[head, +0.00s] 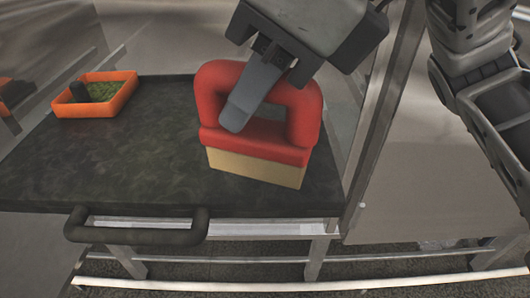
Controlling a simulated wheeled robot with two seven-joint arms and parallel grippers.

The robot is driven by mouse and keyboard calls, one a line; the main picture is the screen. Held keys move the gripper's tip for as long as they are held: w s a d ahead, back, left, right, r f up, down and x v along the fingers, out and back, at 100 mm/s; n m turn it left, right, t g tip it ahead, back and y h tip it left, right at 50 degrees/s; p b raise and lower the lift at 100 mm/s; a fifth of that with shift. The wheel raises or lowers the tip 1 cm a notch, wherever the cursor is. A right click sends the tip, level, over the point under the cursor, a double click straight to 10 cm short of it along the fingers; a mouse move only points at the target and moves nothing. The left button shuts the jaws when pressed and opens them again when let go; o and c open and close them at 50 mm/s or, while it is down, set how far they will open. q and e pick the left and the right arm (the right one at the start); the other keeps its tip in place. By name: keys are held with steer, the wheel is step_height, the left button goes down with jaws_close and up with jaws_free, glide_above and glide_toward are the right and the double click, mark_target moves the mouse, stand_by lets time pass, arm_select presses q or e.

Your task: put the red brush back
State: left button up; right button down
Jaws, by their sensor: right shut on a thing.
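The red brush (306,100) has a thick red loop handle and a pale yellow bristle block on its underside. It is over the right part of the dark worktop (130,165), close to the front edge. My right gripper (245,105) comes in from the top right and is shut on the red handle, with one grey finger across its front. The brush is upright and slightly tilted. I cannot tell whether its bristles touch the worktop. My left gripper is not in view.
An orange tray (122,104) with green contents and a dark block stands at the back left of the worktop. A dark handle bar (135,236) sticks out at the front edge. A metal frame post (385,110) and clear panel stand right of the brush. The worktop's middle is clear.

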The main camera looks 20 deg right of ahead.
steer(key=shift+w, duration=0.15)
steer(key=shift+m, duration=0.3)
steer(key=shift+w+d+f, duration=0.9)
steer(key=shift+w+f, duration=1.15)
steer(key=shift+f, duration=0.1)
steer(key=shift+w+d+f, duration=0.95)
steer(key=shift+w+f, duration=1.15)
steer(key=shift+w+d+f, duration=0.9)
steer(key=shift+w+f, duration=1.15)
steer(key=shift+f, duration=0.1)
steer(key=c, duration=1.6)
jaws_free()
steer(key=shift+f, duration=0.15)
steer(key=o, duration=0.4)
